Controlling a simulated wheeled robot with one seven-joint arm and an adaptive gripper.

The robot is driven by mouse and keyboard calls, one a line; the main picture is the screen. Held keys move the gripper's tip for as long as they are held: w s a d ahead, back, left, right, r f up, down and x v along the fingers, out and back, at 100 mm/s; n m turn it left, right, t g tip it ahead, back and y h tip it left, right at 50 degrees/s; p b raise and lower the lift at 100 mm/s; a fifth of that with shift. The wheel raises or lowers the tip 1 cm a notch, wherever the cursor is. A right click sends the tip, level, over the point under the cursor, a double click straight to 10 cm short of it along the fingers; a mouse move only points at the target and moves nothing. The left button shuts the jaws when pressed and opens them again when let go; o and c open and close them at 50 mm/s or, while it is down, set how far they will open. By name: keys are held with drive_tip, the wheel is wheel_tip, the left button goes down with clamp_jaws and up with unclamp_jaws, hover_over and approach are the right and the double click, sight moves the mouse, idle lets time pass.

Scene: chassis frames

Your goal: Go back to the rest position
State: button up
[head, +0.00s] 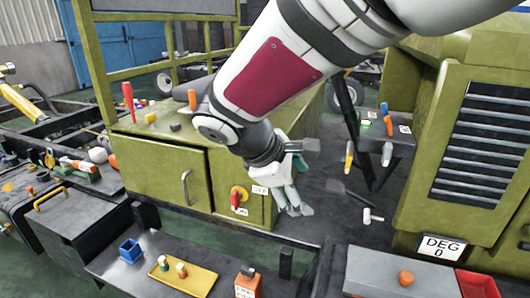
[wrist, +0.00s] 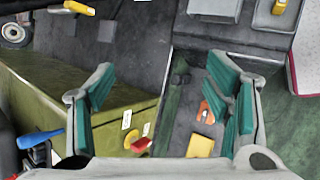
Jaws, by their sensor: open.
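My gripper (head: 299,209) hangs at the end of my arm in the middle of the head view, in front of the green cabinet's right side. It points downward. In the wrist view its two teal-padded fingers (wrist: 158,64) stand wide apart with nothing between them. It is open and empty, and I see no contact with anything around it. My white arm with a dark red panel comes in from the upper right and hides part of the cabinet top.
The green cabinet (head: 158,168) bears a red-and-yellow knob (head: 237,197). A louvred green housing (head: 425,190) stands right. Dark floor lies right of my gripper.

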drive_tip(key=s+d+r+m+y+p, duration=0.1)
drive_tip(key=s+d+r+m+y, duration=0.1)
drive_tip(key=s, duration=0.6)
drive_tip(key=s+d+r+m+y+p, duration=0.1)
drive_tip(key=s+d+r+m+y, duration=0.1)
drive_tip(key=s+d+m, duration=0.2)
drive_tip(key=s+d+r+m+y+p, duration=0.2)
drive_tip(key=s+d+m, duration=0.1)
drive_tip(key=s+m, duration=0.5)
drive_tip(key=s, duration=0.3)
drive_tip(key=shift+s+d+y, duration=0.2)
drive_tip(key=shift+s+y, duration=0.1)
drive_tip(key=shift+s, duration=0.1)
